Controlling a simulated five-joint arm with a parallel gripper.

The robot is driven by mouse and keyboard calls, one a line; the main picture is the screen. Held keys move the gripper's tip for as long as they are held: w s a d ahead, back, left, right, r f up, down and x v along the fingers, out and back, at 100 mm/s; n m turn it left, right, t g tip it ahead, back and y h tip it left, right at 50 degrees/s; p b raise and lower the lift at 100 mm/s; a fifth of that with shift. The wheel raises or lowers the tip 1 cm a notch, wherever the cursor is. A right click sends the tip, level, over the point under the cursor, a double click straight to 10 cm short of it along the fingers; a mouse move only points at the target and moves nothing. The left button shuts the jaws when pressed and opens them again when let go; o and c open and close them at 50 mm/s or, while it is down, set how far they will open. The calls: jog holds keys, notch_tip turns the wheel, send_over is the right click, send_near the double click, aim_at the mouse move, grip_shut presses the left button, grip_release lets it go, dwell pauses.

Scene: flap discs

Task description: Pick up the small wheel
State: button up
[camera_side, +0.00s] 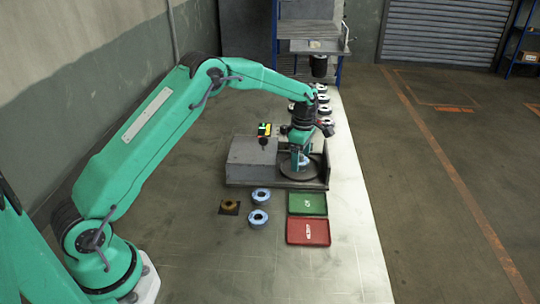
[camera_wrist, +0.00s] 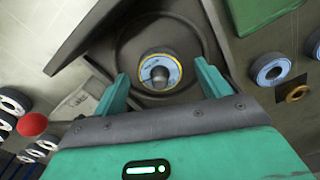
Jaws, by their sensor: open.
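A small wheel (camera_wrist: 160,70) with a blue and yellow label sits at the middle of a dark round plate (camera_wrist: 197,43) in the wrist view. A grey rounded post or knob shows at its centre. My gripper (camera_wrist: 163,80) is open and empty, with one green finger on either side of the wheel and the wheel between them in the picture. I cannot tell whether the fingers touch it. In the side view my gripper (camera_side: 301,163) points down over the round plate (camera_side: 294,175) inside a grey metal housing, and it hides the wheel there.
Two blue-edged wheels (camera_side: 260,196) (camera_side: 258,217) and a brown ring on a dark square (camera_side: 229,207) lie in front of the housing (camera_side: 252,155). A green tray (camera_side: 308,203) and a red tray (camera_side: 308,231) lie to their right. Several wheels (camera_side: 323,98) stand behind.

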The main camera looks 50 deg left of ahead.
jog(key=shift+f, duration=0.4)
jog(key=c, duration=1.1)
jog(key=shift+r, duration=0.2)
jog(key=shift+r, duration=0.55)
jog(key=r, duration=0.3)
jog(key=shift+s+d+r, duration=0.1)
jog(key=shift+d, duration=0.2)
jog(key=s+d+r, duration=0.5)
jog(key=d+r, duration=0.1)
jog(key=d, duration=0.3)
jog(key=shift+d+r, duration=0.2)
jog(key=shift+d, duration=0.2)
